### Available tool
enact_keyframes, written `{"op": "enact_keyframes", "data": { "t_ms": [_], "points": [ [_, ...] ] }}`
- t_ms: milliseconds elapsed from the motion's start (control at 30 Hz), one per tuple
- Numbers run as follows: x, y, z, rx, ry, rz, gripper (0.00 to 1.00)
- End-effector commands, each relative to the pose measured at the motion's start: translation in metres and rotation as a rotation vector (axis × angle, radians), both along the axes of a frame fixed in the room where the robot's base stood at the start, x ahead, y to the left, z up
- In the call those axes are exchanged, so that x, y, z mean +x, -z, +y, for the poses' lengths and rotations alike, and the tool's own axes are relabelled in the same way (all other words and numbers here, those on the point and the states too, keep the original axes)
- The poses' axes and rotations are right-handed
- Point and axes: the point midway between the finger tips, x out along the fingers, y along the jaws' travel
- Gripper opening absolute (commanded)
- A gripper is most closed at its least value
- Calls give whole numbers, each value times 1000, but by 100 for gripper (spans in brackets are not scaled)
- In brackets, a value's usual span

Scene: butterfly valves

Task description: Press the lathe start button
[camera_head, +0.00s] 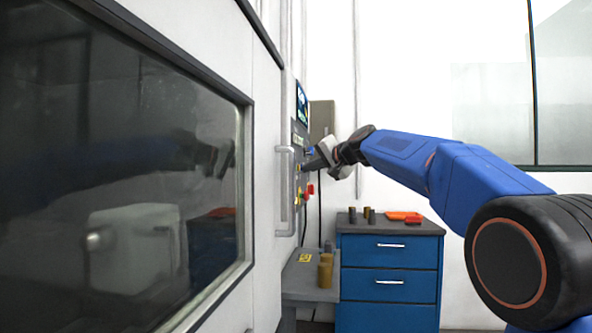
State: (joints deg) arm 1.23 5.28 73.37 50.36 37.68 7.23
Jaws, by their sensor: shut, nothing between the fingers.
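The lathe's control panel (302,140) is seen edge-on on the machine's right side, with a screen (302,104) at its top. Small coloured buttons, among them red (310,189) and yellow ones, sit on its lower part. Which one is the start button I cannot tell at this size and angle. My gripper (308,166) is shut and empty, pointing left with its tip at or very close to the panel's middle. It hides part of the panel, and I cannot tell whether it touches a button.
The lathe door with its dark window (130,170) and vertical handle (285,190) fills the left. Below the panel is a grey shelf (300,285) with brass cylinders (325,271). A blue drawer cabinet (388,270) stands beyond it, with an orange item (404,216) on top.

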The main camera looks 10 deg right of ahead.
Motion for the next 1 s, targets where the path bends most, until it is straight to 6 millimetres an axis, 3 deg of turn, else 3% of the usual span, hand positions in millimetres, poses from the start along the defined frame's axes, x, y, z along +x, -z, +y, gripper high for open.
{"op": "enact_keyframes", "data": {
  "t_ms": [1000],
  "points": [
    [3,0,8,0,0,0,0]
  ]
}}
